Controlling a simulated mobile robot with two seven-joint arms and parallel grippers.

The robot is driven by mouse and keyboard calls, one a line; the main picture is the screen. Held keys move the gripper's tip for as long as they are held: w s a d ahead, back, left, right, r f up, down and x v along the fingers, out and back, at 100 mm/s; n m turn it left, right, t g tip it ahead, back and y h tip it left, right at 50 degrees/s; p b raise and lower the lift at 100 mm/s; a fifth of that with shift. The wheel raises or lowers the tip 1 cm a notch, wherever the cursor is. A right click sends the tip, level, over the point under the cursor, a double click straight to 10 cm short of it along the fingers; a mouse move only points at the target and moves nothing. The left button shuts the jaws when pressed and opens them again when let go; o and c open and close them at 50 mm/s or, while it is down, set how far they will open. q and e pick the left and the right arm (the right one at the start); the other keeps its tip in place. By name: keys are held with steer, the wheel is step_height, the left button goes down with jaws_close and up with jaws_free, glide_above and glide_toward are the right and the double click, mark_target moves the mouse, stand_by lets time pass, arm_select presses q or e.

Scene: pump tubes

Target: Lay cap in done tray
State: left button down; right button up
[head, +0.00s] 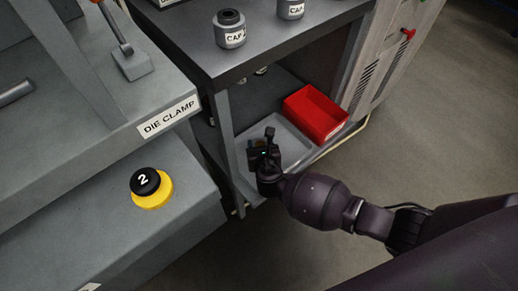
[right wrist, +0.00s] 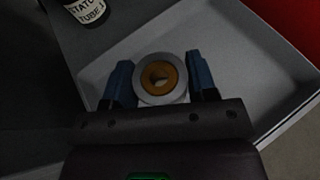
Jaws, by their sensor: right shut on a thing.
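My right gripper (head: 265,150) reaches into the open lower shelf of the cabinet, over the near left part of a light grey tray (head: 292,142). In the right wrist view its two blue fingers are shut on a round cap (right wrist: 160,78), a pale grey ring with an orange-brown centre and a dark hole. The cap is hard to make out in the head view. The grey tray (right wrist: 235,70) spreads beyond the fingers in the wrist view, and its visible floor looks empty. Whether the cap touches the tray, I cannot tell. My left gripper is not in view.
A red bin (head: 316,114) stands at the right, beside the grey tray. A labelled tube (right wrist: 86,10) stands at the wrist view's upper left. The cabinet top (head: 270,55) overhangs the shelf and carries a labelled cap container (head: 230,32). A yellow-and-black button (head: 150,188) is at left.

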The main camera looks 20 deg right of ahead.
steer(key=shift+s+f+b, duration=0.2)
steer(key=shift+f+b, duration=0.1)
steer(key=shift+f, duration=1.3)
steer(key=shift+w+r, duration=0.2)
steer(key=shift+r, duration=0.1)
steer(key=shift+f, duration=0.25)
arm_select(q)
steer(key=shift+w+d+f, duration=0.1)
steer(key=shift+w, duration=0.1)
arm_select(e)
steer(key=o, duration=1.1)
steer(key=shift+c, duration=0.2)
steer(key=shift+r, duration=0.15)
